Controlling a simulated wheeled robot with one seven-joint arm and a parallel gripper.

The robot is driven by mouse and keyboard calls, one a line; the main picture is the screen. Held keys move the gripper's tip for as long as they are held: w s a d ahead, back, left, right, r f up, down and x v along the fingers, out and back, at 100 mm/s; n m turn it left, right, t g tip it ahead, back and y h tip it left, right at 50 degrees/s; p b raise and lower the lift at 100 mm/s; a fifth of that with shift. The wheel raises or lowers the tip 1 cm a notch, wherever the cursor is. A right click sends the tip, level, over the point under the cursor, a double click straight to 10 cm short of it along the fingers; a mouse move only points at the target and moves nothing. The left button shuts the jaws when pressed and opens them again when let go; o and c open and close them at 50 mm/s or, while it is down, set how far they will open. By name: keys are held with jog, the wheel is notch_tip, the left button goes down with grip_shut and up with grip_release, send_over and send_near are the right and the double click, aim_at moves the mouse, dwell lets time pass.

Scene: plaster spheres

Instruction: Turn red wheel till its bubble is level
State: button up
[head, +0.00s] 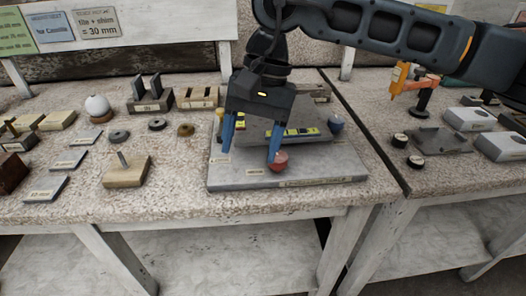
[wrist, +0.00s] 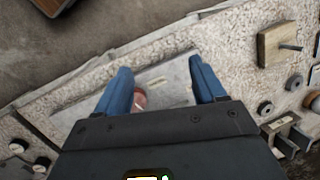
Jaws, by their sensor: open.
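The red wheel (head: 279,161) sits at the front of a grey levelling plate (head: 230,180) on the stone-topped bench. Yellow bubble vials (head: 306,131) lie on the raised block behind it; the bubbles are too small to read. A blue wheel (head: 335,124) is at the block's right. My gripper (head: 250,152) is open above the plate, its blue fingers pointing down. Its right finger is in front of or beside the red wheel; I cannot tell whether they touch. In the wrist view the red wheel (wrist: 140,98) shows beside the left finger, between the two fingers of my gripper (wrist: 162,78).
A white sphere (head: 97,105) is at the back left. An orange clamp stand (head: 405,80) and grey blocks stand on the right bench. The bench front edge is clear.

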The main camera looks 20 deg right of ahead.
aim_at(278, 156)
jog(key=w+d+h, duration=0.1)
jog(key=d, duration=0.1)
jog(key=w+d+h, duration=0.1)
jog(key=d, duration=0.1)
jog(key=w+d, duration=0.1)
jog(key=d, duration=0.1)
jog(key=shift+w+d+r+t+h, duration=0.15)
jog(key=shift+d+r+t+h, duration=0.2)
jog(key=shift+t+h, duration=0.05)
jog(key=shift+d+f, duration=0.1)
jog(key=shift+d, duration=0.05)
notch_tip(278, 156, down, 8)
jog(key=shift+r, duration=0.2)
jog(key=c, duration=1.1)
